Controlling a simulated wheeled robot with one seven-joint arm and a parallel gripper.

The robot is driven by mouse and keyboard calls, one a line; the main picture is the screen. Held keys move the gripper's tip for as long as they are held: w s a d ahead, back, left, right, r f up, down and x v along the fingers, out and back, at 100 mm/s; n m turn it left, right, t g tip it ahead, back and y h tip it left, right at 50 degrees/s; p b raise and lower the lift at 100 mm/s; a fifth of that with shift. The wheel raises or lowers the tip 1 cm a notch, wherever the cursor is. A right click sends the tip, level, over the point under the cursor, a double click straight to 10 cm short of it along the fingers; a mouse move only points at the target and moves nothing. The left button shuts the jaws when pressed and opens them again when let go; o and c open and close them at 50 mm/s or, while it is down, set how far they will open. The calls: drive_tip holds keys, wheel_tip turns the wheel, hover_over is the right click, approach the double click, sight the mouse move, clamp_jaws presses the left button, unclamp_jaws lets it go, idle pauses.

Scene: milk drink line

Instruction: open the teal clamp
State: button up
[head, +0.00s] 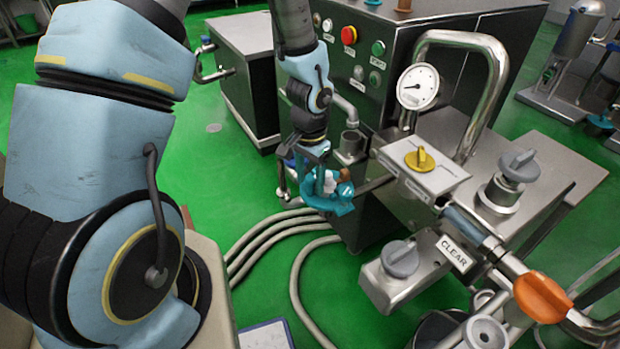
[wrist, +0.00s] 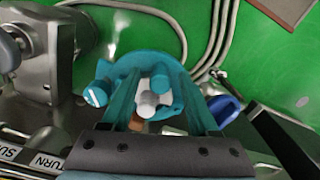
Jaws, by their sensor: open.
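The teal clamp (head: 338,203) is at the side of the steel machine, at the middle of the head view. In the wrist view the clamp (wrist: 150,62) is a teal band behind my fingers, with a round teal knob end (wrist: 97,94) at its left. My gripper (head: 318,172) is right at the clamp and partly covers it. In the wrist view my gripper (wrist: 163,98) has its two teal fingers apart, with a white and grey piece (wrist: 155,95) showing between them. I cannot tell whether the fingers touch the clamp.
A steel block with a yellow knob (head: 420,159) and a pressure gauge (head: 418,86) stand right of my gripper. A grey knob (head: 400,258) is below. Several grey hoses (head: 262,240) run across the green floor at left. A blue part (wrist: 224,108) lies beside my right finger.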

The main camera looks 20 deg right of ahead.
drive_tip(key=shift+c, duration=0.2)
clamp_jaws()
idle(0.3)
idle(1.0)
